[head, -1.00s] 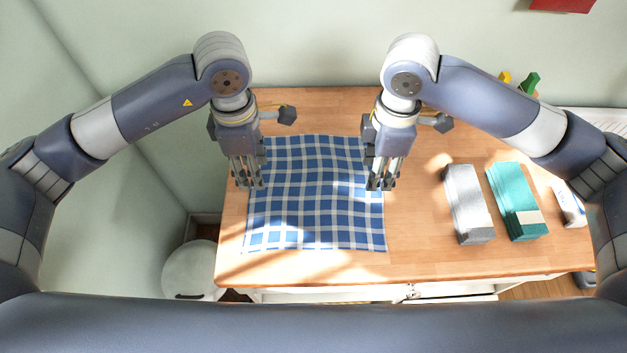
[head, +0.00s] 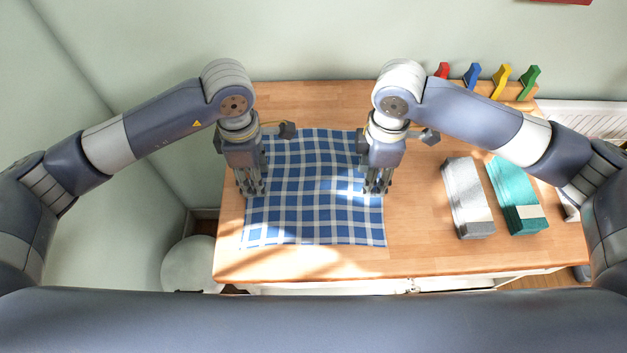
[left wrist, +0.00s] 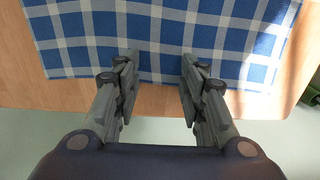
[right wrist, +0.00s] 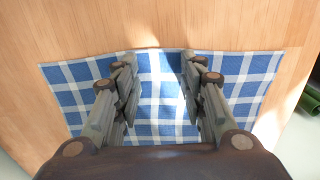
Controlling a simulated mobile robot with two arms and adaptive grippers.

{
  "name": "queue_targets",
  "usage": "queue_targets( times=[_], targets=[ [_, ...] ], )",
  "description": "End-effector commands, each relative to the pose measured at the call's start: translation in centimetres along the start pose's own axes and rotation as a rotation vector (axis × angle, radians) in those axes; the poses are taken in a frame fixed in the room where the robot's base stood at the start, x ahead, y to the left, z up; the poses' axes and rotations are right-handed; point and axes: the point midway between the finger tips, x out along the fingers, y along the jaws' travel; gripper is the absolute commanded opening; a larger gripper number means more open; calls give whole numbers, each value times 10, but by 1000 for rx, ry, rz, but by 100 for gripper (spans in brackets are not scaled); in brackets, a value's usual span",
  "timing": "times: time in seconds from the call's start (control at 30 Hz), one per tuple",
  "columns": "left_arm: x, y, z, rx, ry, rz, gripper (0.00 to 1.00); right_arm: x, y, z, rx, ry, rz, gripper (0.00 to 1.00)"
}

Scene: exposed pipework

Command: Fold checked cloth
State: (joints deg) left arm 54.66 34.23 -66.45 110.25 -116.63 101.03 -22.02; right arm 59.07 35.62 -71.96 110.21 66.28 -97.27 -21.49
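The blue-and-white checked cloth (head: 312,215) lies spread almost flat on the wooden table, slightly rippled. My left gripper (head: 251,190) points down over its left edge. In the left wrist view the fingers of this gripper (left wrist: 160,68) are apart, with the cloth (left wrist: 225,35) and its edge beneath them. My right gripper (head: 376,188) points down over the right edge. In the right wrist view the fingers of this gripper (right wrist: 157,68) are apart, either side of a strip of cloth (right wrist: 160,95). I cannot tell whether the fingertips touch the cloth.
On the table (head: 420,240) to the right lie a grey folded stack (head: 467,198) and a teal folded stack (head: 516,195). Several coloured clip-like things, including a blue one (head: 472,76), stand at the back right. Bare table lies between the cloth and the grey stack.

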Motion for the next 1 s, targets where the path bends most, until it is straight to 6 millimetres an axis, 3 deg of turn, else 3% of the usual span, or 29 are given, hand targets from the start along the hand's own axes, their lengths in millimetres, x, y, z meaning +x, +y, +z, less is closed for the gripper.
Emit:
queue_targets(
  times=[0.23,0.6,1.0],
  targets=[
    [1,0,0,0,0,-1,38,1,0,0,0,0,-2,38],
    [4,-1,0,0,1,-2,0,4,-1,0,0,0,-3,0],
    [5,-1,-1,-1,3,-3,0,5,-1,1,1,-3,-4,0]
  ],
)
